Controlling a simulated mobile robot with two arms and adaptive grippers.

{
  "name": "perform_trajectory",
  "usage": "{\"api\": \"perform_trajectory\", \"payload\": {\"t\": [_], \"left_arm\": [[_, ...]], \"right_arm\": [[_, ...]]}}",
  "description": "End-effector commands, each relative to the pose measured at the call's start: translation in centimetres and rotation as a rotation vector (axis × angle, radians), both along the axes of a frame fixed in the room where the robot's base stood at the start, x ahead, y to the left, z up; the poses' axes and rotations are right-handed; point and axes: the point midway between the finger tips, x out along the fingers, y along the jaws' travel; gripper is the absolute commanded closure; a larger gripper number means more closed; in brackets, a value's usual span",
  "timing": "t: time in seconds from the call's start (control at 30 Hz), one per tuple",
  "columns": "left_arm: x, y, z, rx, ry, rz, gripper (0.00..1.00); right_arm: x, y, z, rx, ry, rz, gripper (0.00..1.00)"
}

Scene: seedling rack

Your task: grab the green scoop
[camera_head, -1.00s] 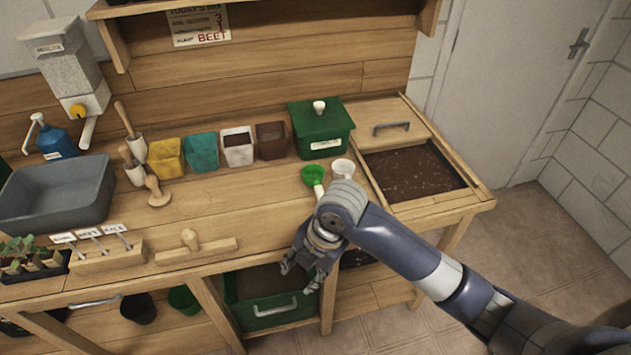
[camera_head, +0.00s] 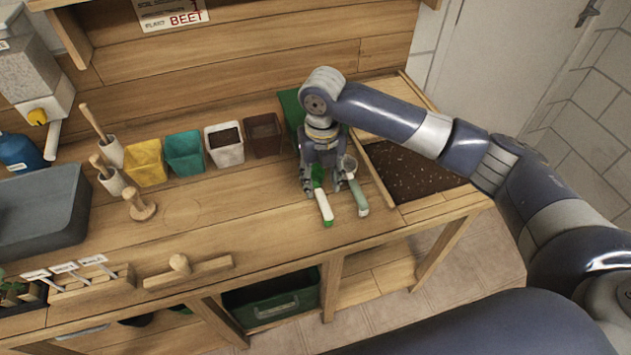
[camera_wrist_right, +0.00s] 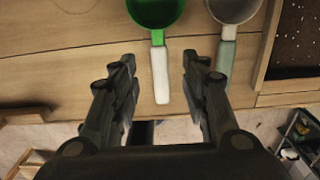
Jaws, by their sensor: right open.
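The green scoop lies on the wooden bench; its white handle (camera_head: 324,207) points to the front edge. In the right wrist view its green bowl (camera_wrist_right: 156,12) is at the top and its white handle (camera_wrist_right: 160,76) runs down between the fingers. My right gripper (camera_head: 321,191) is open above the scoop and hides part of its bowl in the head view. In the wrist view the gripper (camera_wrist_right: 157,62) has one finger on each side of the handle, apart from it. My left gripper is not in view.
A white scoop with a pale green handle (camera_head: 358,197) lies close on the right. The soil bin (camera_head: 410,172) is further right. Several square pots, among them a brown one (camera_head: 263,134), stand at the left.

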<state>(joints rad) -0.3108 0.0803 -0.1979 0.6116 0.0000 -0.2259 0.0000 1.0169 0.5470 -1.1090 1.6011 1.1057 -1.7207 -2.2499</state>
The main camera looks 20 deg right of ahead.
Motion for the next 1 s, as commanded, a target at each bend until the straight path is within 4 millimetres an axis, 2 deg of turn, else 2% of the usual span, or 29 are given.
{"api": "perform_trajectory", "payload": {"t": [0.07, 0.17, 0.4, 0.5, 0.77, 0.87, 0.97, 1.0], "left_arm": [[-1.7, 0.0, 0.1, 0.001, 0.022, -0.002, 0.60], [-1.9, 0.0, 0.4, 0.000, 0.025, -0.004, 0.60], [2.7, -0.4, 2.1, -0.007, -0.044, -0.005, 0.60], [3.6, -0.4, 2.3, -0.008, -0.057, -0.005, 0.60], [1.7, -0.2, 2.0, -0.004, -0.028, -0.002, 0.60], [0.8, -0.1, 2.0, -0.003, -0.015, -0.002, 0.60], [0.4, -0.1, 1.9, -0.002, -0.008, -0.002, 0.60], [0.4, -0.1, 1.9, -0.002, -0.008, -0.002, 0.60]], "right_arm": [[0.0, 0.0, -0.6, 0.000, -0.001, 0.000, 0.58], [-0.1, 0.0, -1.3, 0.000, 0.001, 0.000, 0.58], [-0.6, 0.0, -4.7, -0.001, 0.002, -0.001, 0.58], [-0.5, 0.0, -5.7, -0.001, -0.001, -0.001, 0.58], [-0.5, 0.0, -6.1, 0.000, -0.003, 0.000, 0.58], [-0.5, 0.0, -6.1, 0.000, -0.003, 0.000, 0.76], [-0.5, 0.0, -6.1, 0.000, -0.003, 0.000, 0.99], [-0.5, 0.0, -6.1, 0.000, -0.003, 0.000, 1.00]]}}
